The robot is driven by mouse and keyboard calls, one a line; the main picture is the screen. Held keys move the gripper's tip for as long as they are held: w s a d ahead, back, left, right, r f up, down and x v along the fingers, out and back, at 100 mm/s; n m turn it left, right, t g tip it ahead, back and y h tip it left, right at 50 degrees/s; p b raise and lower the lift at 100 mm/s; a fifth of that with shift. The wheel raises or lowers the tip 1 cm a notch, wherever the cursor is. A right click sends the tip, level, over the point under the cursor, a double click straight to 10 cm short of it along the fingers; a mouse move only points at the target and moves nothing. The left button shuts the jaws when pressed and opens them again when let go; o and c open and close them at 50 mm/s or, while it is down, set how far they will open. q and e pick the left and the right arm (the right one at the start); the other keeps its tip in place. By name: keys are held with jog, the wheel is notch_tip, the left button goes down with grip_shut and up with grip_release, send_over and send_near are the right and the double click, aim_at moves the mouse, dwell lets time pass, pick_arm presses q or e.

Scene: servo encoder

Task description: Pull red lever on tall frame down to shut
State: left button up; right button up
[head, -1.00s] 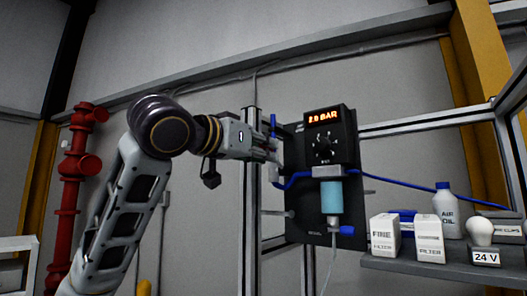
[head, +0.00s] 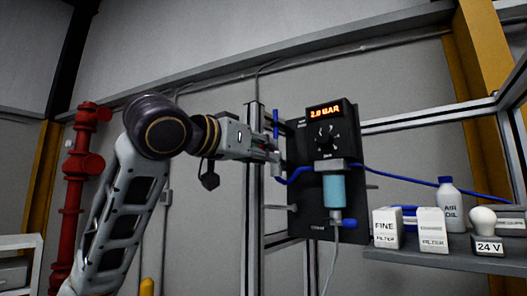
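The tall frame's grey upright (head: 254,215) stands left of centre, with a dark panel (head: 298,215) beside it. My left gripper (head: 276,157) reaches in from the left, in front of the upright and at the panel's left edge. Its fingers are small and seen from the side, so I cannot tell whether they are open or shut, or touching anything. I cannot make out a red lever; the gripper covers part of this area. A small blue upright piece (head: 275,122) shows just above the fingers. My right gripper is not in view.
The panel carries a lit "2.0 BAR" display (head: 324,110), a dial (head: 325,139) and a light-blue bowl (head: 334,190). A blue hose (head: 405,177) runs right. A shelf (head: 430,263) at right holds filter boxes, an oil bottle and a 24 V lamp. A red pipe (head: 77,190) stands left.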

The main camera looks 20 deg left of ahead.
pick_arm(q)
jog(key=shift+s+a+f, duration=0.1)
jog(key=shift+s+f, duration=0.05)
jog(key=shift+f, duration=0.25)
jog(key=shift+s+f+b, duration=0.15)
jog(key=shift+f+b, duration=0.55)
jog(key=shift+b, duration=0.1)
jog(key=o, duration=0.8)
jog(key=shift+s+a, duration=0.1)
jog(key=shift+s, duration=0.1)
jog(key=b+v, duration=0.1)
jog(key=v, duration=0.7)
jog(key=shift+s, duration=0.35)
dwell(0.4)
